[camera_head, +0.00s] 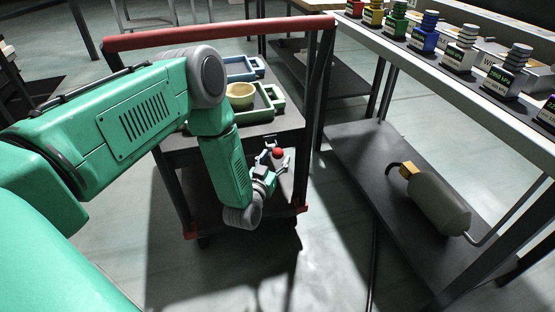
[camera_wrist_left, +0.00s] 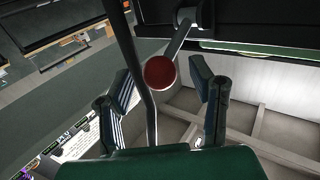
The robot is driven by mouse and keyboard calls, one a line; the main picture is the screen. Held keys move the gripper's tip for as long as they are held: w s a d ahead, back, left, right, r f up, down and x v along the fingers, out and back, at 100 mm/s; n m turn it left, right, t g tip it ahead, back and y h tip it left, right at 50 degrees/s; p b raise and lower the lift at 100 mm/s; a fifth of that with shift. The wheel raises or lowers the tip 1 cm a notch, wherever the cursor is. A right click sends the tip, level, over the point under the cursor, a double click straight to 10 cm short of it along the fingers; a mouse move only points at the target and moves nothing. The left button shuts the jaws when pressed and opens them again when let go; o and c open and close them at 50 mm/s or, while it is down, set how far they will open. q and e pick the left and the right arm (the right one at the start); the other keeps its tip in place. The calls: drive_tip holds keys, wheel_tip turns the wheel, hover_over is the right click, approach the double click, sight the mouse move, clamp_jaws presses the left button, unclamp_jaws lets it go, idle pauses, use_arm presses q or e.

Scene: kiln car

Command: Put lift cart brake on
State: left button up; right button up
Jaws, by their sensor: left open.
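The lift cart (camera_head: 290,120) stands in front of me, a dark cart with a red push handle (camera_head: 225,32) across its top. A red ball-shaped knob (camera_head: 278,152) shows at its near side, by my left gripper (camera_head: 272,166). In the left wrist view the red knob (camera_wrist_left: 160,72) sits on a grey lever (camera_wrist_left: 180,38), ahead of and between the two fingers of my left gripper (camera_wrist_left: 163,100). The fingers are apart and open, and neither visibly touches the knob. My left forearm hides part of the cart. My right gripper is in neither view.
On the cart are a green tray (camera_head: 265,112) with a yellowish bowl (camera_head: 240,95) and a blue tray (camera_head: 240,68). At right a long table holds several coloured labelled blocks (camera_head: 424,35). A beige cylinder (camera_head: 440,202) lies on its lower shelf. Floor before the cart is clear.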

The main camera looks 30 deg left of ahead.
use_arm(q)
drive_tip(key=shift+x, duration=0.85)
clamp_jaws()
